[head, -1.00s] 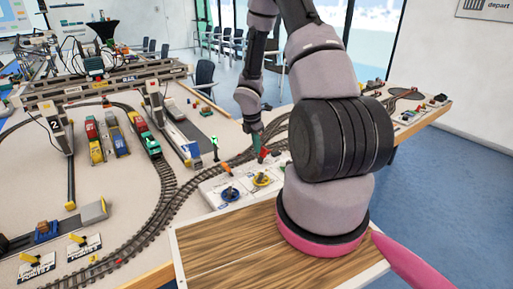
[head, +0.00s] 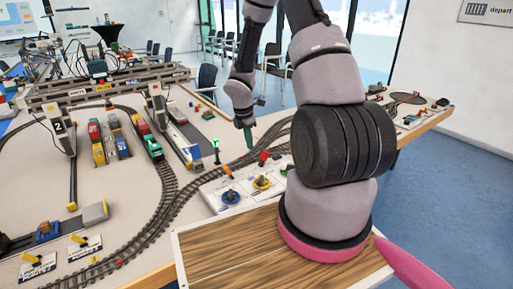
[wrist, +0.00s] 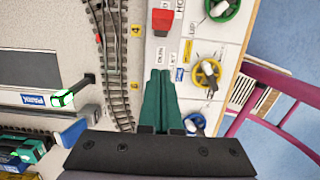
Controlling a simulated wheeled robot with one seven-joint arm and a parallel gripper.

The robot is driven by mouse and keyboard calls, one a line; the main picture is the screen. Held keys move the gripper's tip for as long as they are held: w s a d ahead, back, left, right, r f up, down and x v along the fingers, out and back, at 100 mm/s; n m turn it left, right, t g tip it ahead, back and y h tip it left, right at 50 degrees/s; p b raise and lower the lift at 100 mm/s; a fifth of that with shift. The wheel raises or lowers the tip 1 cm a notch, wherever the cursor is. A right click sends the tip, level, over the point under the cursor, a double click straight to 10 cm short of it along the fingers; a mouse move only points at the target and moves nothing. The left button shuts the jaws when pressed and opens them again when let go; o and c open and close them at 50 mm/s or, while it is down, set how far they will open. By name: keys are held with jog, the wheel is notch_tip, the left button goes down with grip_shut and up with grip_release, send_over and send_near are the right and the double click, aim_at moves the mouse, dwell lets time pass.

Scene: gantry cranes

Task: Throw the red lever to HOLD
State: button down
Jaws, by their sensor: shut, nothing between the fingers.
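The red lever (wrist: 162,20) stands on the white control panel near the top of the wrist view, with printed labels beside it. In the head view the red lever (head: 263,157) shows small at the panel's far side. My gripper (wrist: 159,72) has its green fingers together with nothing between them. In the wrist view the fingertips appear below the lever, with a gap. In the head view my gripper (head: 249,147) is above and left of the lever. I cannot read for certain which label the lever points to.
Blue (head: 230,196) and yellow (head: 262,183) round controls and an orange-topped lever (head: 227,170) share the panel. Curved train track (head: 170,185) runs along its left. A green signal post (head: 216,150) stands nearby.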

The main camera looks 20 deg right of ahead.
notch_tip(320, 180, up, 9)
jog(key=d, duration=0.1)
jog(key=shift+w+d+f, duration=0.2)
jog(key=shift+d, duration=0.2)
